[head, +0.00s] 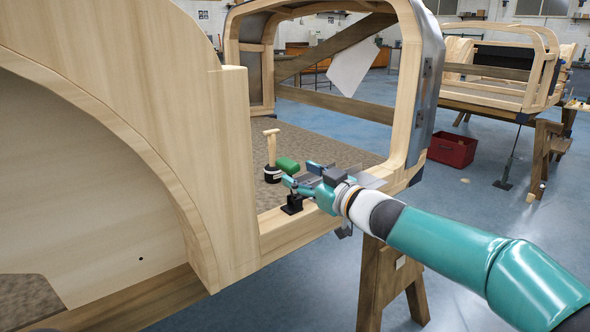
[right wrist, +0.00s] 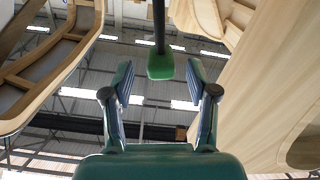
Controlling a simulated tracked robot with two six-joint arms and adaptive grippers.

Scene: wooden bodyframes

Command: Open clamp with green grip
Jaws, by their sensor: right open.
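The clamp's green grip (head: 287,164) shows in the head view just past the fingers of my right gripper (head: 300,175). A small black base (head: 292,205), which looks like the clamp's foot, sits on the wooden sill below the gripper. The rest of the clamp is mostly hidden by my gripper. In the right wrist view, the green grip (right wrist: 160,66) on its dark bar lies near the tips of the gripper (right wrist: 160,82), in line with the gap between the spread fingers. The gripper is open and not closed on the grip. My left gripper is not in view.
The wooden bodyframe (head: 236,170) rises to the left of the gripper, with a post close by. A red crate (head: 452,149) sits on the workshop floor at right.

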